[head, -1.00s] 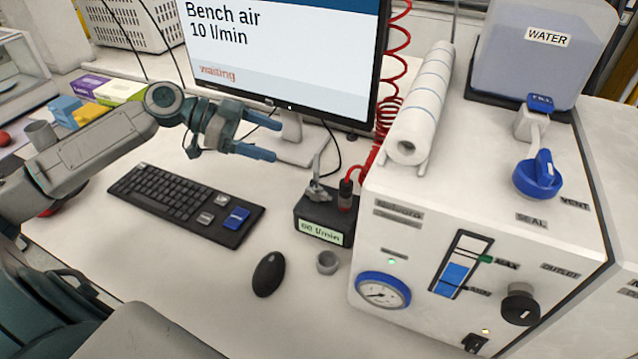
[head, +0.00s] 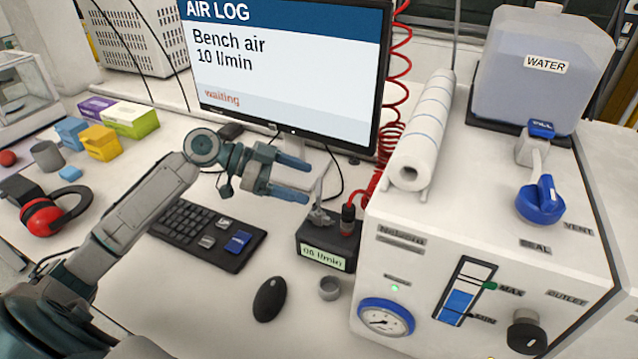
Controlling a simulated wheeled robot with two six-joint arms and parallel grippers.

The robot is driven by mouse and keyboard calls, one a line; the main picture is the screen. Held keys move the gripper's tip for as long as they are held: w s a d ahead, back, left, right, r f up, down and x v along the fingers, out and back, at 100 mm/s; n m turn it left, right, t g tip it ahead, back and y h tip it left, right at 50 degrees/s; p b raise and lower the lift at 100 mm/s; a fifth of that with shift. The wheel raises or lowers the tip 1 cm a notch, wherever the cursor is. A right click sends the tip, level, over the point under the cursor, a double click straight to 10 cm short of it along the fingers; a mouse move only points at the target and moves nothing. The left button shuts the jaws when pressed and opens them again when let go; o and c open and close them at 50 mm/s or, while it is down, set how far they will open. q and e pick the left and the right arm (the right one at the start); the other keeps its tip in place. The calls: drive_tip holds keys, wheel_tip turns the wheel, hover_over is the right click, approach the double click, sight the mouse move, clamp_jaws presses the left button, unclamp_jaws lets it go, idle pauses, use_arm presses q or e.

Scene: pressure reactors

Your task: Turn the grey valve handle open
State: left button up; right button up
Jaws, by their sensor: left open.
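The grey valve handle (head: 319,211) stands up on top of a small black box (head: 326,241) with a lit l/min display, beside the red hose fitting. The display's digits are too small to read surely. My left gripper (head: 305,181) is open and empty. Its blue-green fingers point right, just above and left of the handle in the picture. I see no contact, and the depth gap is hard to judge. The monitor (head: 285,75) reads "AIR LOG, Bench air 10 l/min, waiting". My right gripper is not in view.
The white reactor unit (head: 400,270) stands close right of the valve box, with a paper roll (head: 420,130) on it. A coiled red hose (head: 394,135) rises behind.

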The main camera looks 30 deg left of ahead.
sight(319, 186)
use_arm(q)
drive_tip(key=p+x, duration=0.1)
drive_tip(key=x, duration=0.2)
drive_tip(key=shift+w+d, duration=0.15)
drive_tip(key=shift+d, duration=0.1)
drive_tip(key=shift+w+d+f, duration=0.25)
drive_tip(key=shift+d+f, duration=0.15)
drive_tip(key=shift+d, duration=0.15)
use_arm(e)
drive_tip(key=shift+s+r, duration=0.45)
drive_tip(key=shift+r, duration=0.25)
use_arm(q)
drive_tip(key=shift+c, duration=0.4)
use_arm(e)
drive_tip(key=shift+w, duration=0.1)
use_arm(q)
drive_tip(key=c, duration=0.9)
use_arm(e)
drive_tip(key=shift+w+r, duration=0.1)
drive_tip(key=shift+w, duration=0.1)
